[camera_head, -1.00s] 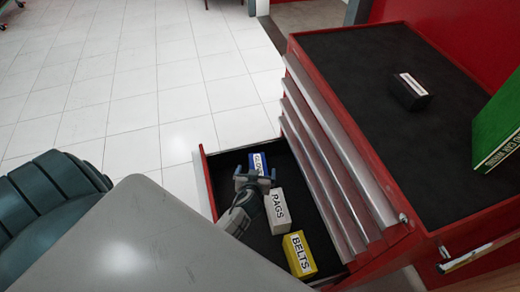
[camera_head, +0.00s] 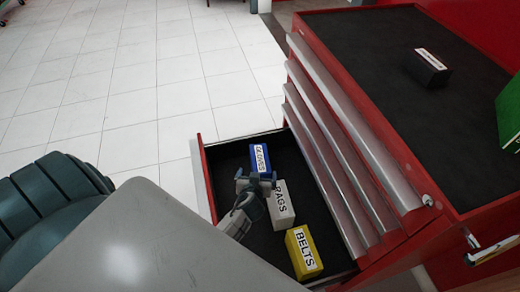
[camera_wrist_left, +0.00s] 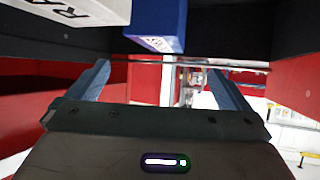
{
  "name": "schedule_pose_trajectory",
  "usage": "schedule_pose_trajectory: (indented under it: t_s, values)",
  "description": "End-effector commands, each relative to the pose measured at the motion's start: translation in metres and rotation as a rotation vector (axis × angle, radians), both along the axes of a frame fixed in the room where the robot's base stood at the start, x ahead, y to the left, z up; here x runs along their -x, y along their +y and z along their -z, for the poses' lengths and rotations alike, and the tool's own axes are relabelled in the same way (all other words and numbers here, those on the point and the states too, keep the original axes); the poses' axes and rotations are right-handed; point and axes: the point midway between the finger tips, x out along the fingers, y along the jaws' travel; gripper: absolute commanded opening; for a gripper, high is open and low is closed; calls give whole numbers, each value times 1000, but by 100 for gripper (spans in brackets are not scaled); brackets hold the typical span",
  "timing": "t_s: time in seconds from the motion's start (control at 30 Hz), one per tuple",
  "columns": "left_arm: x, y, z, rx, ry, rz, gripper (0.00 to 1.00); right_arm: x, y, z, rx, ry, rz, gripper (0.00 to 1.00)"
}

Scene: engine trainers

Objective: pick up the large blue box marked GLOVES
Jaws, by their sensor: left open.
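The blue box marked GLOVES (camera_head: 260,158) stands at the far end of the open drawer, its white label partly covered by my gripper. My left gripper (camera_head: 256,181) is open and empty, just on the near side of the blue box. In the left wrist view the blue box (camera_wrist_left: 157,22) hangs into the top of the picture, beyond and above the two spread fingers (camera_wrist_left: 168,82). No contact between fingers and box shows. My right gripper is in neither view.
A white RAGS box (camera_head: 281,205) stands close beside the gripper, and a yellow BELTS box (camera_head: 303,253) is nearer. The drawer's red front wall (camera_head: 205,180) bounds the left. A black box (camera_head: 428,68) and a green box (camera_head: 509,115) are on the cabinet top (camera_head: 370,50).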

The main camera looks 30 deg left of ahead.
Motion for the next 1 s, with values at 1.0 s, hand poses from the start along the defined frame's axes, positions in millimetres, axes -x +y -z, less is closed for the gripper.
schedule_pose_trajectory:
  t_s: [1.0]
  values:
    - [-85,45,49,-1,0,0,100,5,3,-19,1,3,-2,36]
